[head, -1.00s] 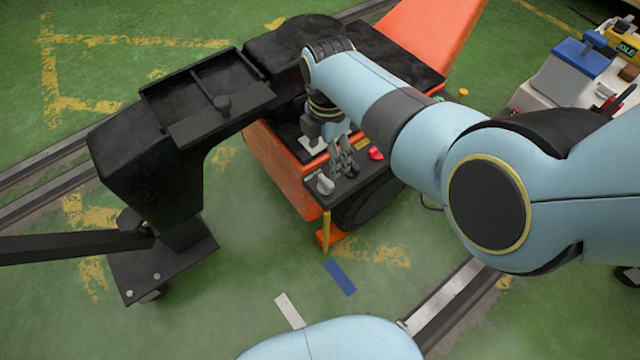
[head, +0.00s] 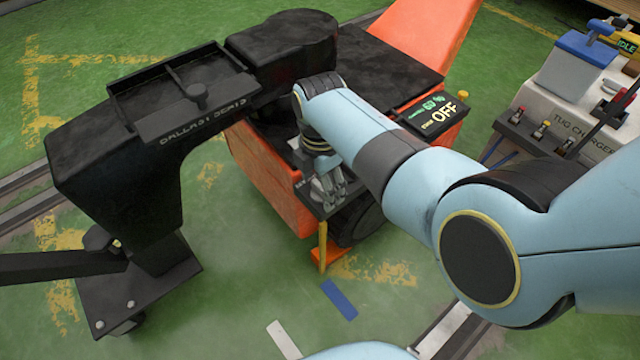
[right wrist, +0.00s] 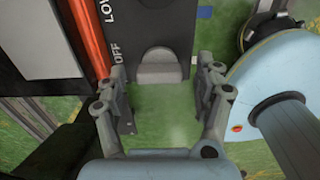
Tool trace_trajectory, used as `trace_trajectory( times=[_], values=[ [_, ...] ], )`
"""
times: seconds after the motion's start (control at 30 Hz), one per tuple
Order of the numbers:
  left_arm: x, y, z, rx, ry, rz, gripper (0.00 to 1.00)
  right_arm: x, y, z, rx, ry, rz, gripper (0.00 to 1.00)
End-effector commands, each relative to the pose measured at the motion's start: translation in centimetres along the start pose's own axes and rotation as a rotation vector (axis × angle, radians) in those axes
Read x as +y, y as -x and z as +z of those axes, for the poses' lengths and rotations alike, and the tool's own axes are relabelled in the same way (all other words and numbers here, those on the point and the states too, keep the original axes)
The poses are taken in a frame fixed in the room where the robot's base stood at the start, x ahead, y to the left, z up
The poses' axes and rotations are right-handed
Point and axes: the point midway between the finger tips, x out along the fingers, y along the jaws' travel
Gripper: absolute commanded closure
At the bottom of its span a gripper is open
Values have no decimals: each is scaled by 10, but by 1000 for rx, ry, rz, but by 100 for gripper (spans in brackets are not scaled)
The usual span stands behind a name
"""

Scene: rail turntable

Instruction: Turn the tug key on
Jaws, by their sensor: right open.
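The orange and black tug (head: 270,185) stands in the middle of the head view. Its small display (head: 436,114) reads OFF in yellow. In the right wrist view a grey knob (right wrist: 159,68), which looks like the key, sits on a dark panel (right wrist: 165,22) marked LOW and OFF on its left side. My right gripper (head: 330,192) is over the tug's side panel and hides the knob in the head view. In the right wrist view my right gripper (right wrist: 162,92) is open, its fingers on either side of the knob's line; contact cannot be told. My left gripper is not in view.
A black tow arm with a tray (head: 185,90) stands left of the tug. A white tug charger (head: 575,115) with a blue-topped box and levers stands at the right. Rails cross the green floor. A yellow post (head: 323,245) stands below the panel.

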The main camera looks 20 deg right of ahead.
Motion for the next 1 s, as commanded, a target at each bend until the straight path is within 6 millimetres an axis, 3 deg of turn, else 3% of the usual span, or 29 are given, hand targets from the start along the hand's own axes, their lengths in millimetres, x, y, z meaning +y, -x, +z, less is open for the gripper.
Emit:
trace_trajectory(
  times=[0.07,0.5,1.0],
  values=[
    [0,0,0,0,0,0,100,0,1,0,0,0,1,31],
    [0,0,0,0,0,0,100,0,0,0,0,0,0,87],
    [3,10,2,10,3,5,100,0,3,0,-1,-144,0,87]
  ],
)
